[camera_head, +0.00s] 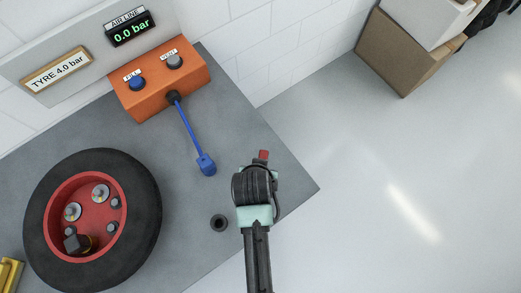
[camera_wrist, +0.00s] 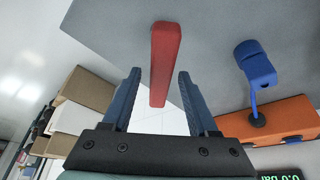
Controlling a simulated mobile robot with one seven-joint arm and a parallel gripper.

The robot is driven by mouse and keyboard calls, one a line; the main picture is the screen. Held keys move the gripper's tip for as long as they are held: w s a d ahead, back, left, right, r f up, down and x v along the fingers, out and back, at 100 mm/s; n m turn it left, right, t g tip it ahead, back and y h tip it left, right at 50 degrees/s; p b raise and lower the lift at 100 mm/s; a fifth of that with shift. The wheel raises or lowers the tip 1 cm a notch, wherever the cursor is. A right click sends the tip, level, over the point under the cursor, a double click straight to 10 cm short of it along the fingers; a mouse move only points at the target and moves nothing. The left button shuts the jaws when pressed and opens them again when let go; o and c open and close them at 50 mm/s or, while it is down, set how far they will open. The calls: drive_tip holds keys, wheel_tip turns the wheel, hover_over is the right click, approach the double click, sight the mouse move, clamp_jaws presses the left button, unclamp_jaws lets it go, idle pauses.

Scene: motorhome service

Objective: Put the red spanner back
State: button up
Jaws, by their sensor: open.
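The red spanner (camera_wrist: 165,62) shows in the wrist view as a plain red bar. It lies in line with the gap between the fingers of my gripper (camera_wrist: 160,74), which are apart, with space on both sides of the bar. The bar's upper part is seen against the grey bench top, its lower end against the pale floor. In the head view only a short red end (camera_head: 264,155) shows beyond my gripper (camera_head: 262,172); the arm hides the rest. I cannot tell whether the bar touches the bench.
The grey bench (camera_head: 240,130) carries a tyre with a red rim (camera_head: 92,215), a small black ring (camera_head: 219,223) and an orange air box (camera_head: 160,78) with a blue hose end (camera_head: 206,164). Cardboard boxes (camera_head: 405,50) stand at the back right. The floor right of the bench is clear.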

drive_tip(key=d+v, duration=0.1)
drive_tip(key=v, duration=1.1)
drive_tip(key=w+a+r+t, duration=0.1)
drive_tip(key=w+r+t, duration=0.4)
drive_tip(key=r, duration=0.5)
drive_tip(key=w+r+t+y, duration=0.1)
drive_tip(key=w+r+t, duration=0.1)
drive_tip(key=w+r, duration=0.6)
drive_tip(key=w+a+r+t, duration=0.1)
drive_tip(key=w+r+t, duration=0.35)
drive_tip(key=r, duration=0.65)
drive_tip(key=s+r+t, duration=0.3)
drive_tip(key=r, duration=0.7)
drive_tip(key=s+d+r+n+t, duration=0.1)
drive_tip(key=s+r+t, duration=0.2)
drive_tip(key=r, duration=0.8)
drive_tip(key=s+r+t, duration=0.2)
drive_tip(key=r+t, duration=0.3)
drive_tip(key=r, duration=0.6)
drive_tip(key=shift+s+d+r+n, duration=0.25)
drive_tip(key=shift+s+d+n, duration=0.15)
